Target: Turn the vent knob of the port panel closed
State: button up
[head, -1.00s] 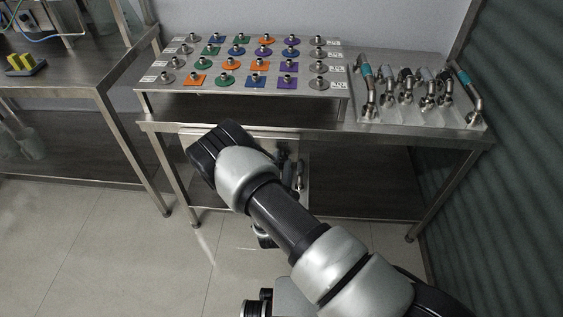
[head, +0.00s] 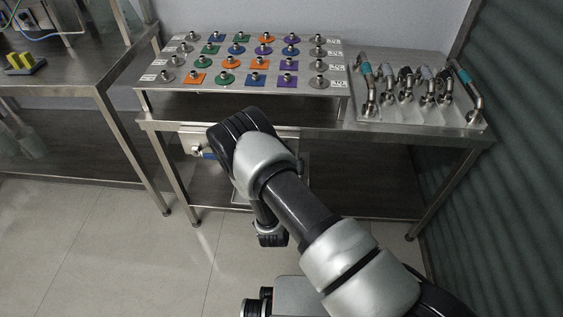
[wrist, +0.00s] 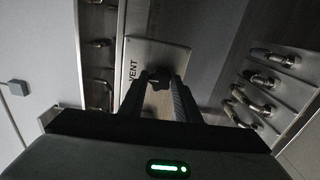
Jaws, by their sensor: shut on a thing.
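The vent knob (wrist: 158,76) is a small dark knob in the wrist view, in front of a pale plate (wrist: 148,57) lettered VENT. My gripper (wrist: 159,84) has one finger on each side of the knob and is shut on it. The fingers hide the knob's sides, and its exact turn angle cannot be read. In the head view, part of the port panel (head: 196,150) shows under the table's front edge. My arm hides the rest of the panel, the knob and the fingertips there.
The steel table (head: 390,130) carries a raised rack (head: 215,90) with several coloured plates, and a tray (head: 385,120) of metal pipe fittings at right. In the wrist view, several metal fittings (wrist: 262,82) lie right of the fingers. A second bench (head: 70,90) stands at left.

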jog(key=shift+m, duration=0.4)
jog(key=o, duration=1)
jog(key=shift+o, duration=0.2)
jog(key=s+p, duration=0.2)
jog(key=s, duration=1.5)
jog(key=shift+s+a, duration=0.25)
jog(key=shift+a, duration=0.1)
